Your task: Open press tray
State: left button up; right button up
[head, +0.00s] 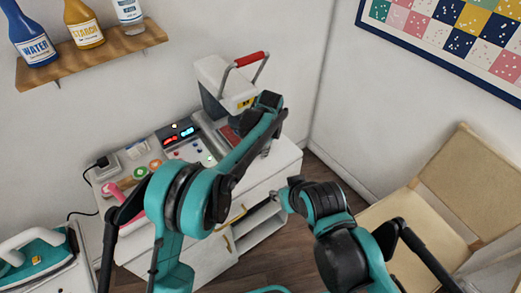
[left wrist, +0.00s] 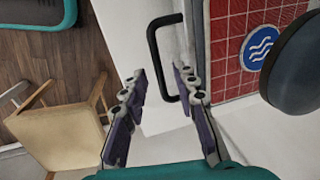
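The press (head: 225,85), a white machine with a red-topped lever (head: 252,59), stands at the cabinet's back right. In the left wrist view, a black U-shaped handle (left wrist: 154,48) is fixed to a white front beside a red gridded surface with a blue wave badge (left wrist: 261,43). My left gripper (left wrist: 159,72) is open, its two fingers apart on either side of the handle's bar, not closed on it. In the head view my left arm reaches across the cabinet top to the press and hides part of it. My right gripper (head: 282,197) is low before the cabinet; its fingers are unclear.
The white cabinet (head: 215,257) has an open shelf below. A lit control panel (head: 180,133) and colored spools (head: 140,172) lie left of the press. An iron (head: 30,255) stands at far left. A wooden chair (head: 440,190) is at right.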

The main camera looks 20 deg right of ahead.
pick_arm(q)
grip_shut()
